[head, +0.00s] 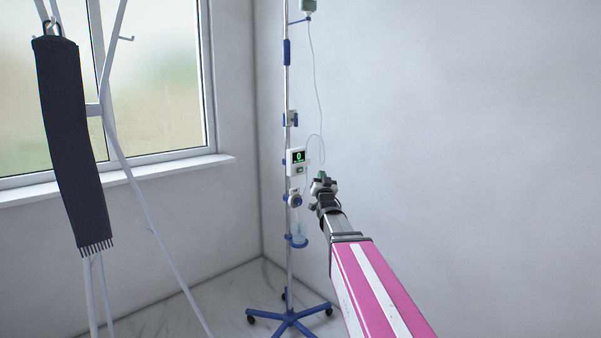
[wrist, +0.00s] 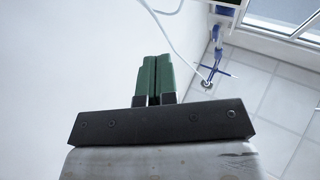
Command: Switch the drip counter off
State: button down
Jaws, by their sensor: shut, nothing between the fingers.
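The drip counter (head: 297,157) is a small white box clamped to the IV pole, with a dark screen showing a green 0. A small green-lit button (head: 299,170) sits below the screen. My gripper (head: 322,177) is just right of the counter and slightly lower in the head view, apart from it as far as I can tell. In the wrist view my gripper's green fingers (wrist: 154,80) are shut together with nothing between them. Part of a dark-edged device, perhaps the counter, shows at the top edge of the wrist view, mostly cut off.
The IV pole (head: 288,95) stands on a blue wheeled base (head: 289,318) near the room corner. A thin tube (head: 317,85) hangs from the drip bag (head: 307,6) close to my gripper. A white coat stand with a dark scarf (head: 72,140) is at left. The right wall is bare.

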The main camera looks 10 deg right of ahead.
jog(key=w+a, duration=0.5)
jog(key=w, duration=0.2)
dwell(0.4)
jog(key=shift+w+a, duration=0.15)
dwell(1.8)
jog(key=shift+w+a, duration=0.2)
jog(key=shift+w, duration=0.05)
jog(key=shift+w+a, duration=0.2)
jog(key=shift+w, duration=0.1)
dwell(0.9)
dwell(0.3)
jog(key=shift+s+d, duration=0.5)
jog(key=shift+s, duration=0.15)
jog(key=shift+s, duration=0.1)
jog(key=s+d, duration=0.1)
jog(key=s, duration=0.1)
jog(key=s+d, duration=0.2)
dwell(0.4)
